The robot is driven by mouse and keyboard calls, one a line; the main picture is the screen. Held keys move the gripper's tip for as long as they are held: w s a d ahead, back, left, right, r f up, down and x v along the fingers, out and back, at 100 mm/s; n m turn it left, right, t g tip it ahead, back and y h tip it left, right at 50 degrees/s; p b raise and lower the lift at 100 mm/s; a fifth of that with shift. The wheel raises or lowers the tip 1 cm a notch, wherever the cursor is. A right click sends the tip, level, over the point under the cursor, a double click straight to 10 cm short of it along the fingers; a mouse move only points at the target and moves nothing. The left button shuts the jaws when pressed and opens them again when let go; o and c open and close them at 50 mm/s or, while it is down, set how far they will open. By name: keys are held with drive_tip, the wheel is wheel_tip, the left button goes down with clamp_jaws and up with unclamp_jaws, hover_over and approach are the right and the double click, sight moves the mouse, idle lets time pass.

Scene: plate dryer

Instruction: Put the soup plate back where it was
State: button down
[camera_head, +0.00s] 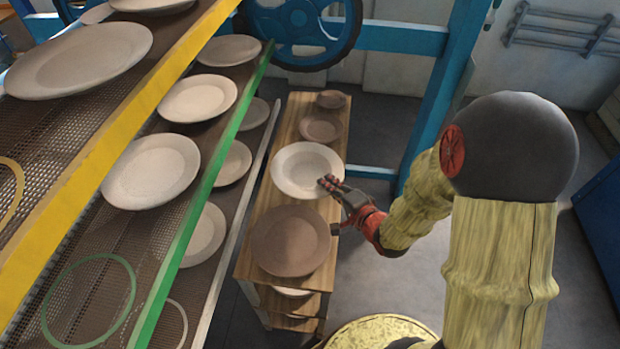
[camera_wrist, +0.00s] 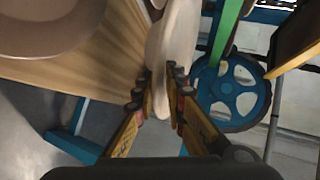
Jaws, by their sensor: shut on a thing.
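The soup plate (camera_head: 298,166) is off-white with a wide rim and a sunken centre. In the head view it shows over the middle of the wooden table (camera_head: 250,235). My gripper (camera_head: 328,184) is shut on its near right rim. In the wrist view the plate (camera_wrist: 176,45) stands edge-on between the fingertips (camera_wrist: 164,92). I cannot tell whether the plate touches the table top or hangs just above it.
A brown plate (camera_head: 290,241) lies nearer on the table; smaller brown dishes (camera_head: 320,127) lie farther back. Left stands a rack with yellow-edged and green-edged shelves (camera_head: 190,215) bearing several plates. A green ring (camera_head: 131,290) marks a bare spot. A blue wheel (camera_head: 302,58) stands behind.

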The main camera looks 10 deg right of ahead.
drive_tip(key=shift+s+d+n, duration=0.2)
drive_tip(key=shift+s+n, duration=0.1)
drive_tip(key=shift+s, duration=0.55)
drive_tip(key=shift+w+d+f+g+b, duration=0.1)
drive_tip(key=shift+w+f+g+b, duration=0.15)
drive_tip(key=shift+g+b, duration=0.1)
drive_tip(key=w+d+f+b, duration=0.1)
drive_tip(key=w+f, duration=0.2)
drive_tip(key=w, duration=0.1)
drive_tip(key=w+d+f+b, duration=0.1)
drive_tip(key=w+f+b, duration=0.1)
drive_tip(key=w, duration=0.2)
drive_tip(key=w+f+b, duration=0.2)
drive_tip(key=w+f, duration=0.1)
drive_tip(key=w, duration=0.1)
drive_tip(key=shift+d+f, duration=0.3)
drive_tip(key=shift+d, duration=0.1)
drive_tip(key=shift+w+f+b, duration=0.2)
drive_tip(key=shift+f+b, duration=0.1)
drive_tip(key=shift+w+d+f+b, duration=0.1)
drive_tip(key=shift+w+f+b, duration=0.1)
drive_tip(key=shift+f+b, duration=1.15)
drive_tip(key=shift+f+p, duration=0.3)
drive_tip(key=shift+f, duration=0.15)
drive_tip(key=c, duration=2)
unclamp_jaws()
drive_tip(key=shift+s, duration=0.1)
drive_tip(key=shift+o, duration=0.9)
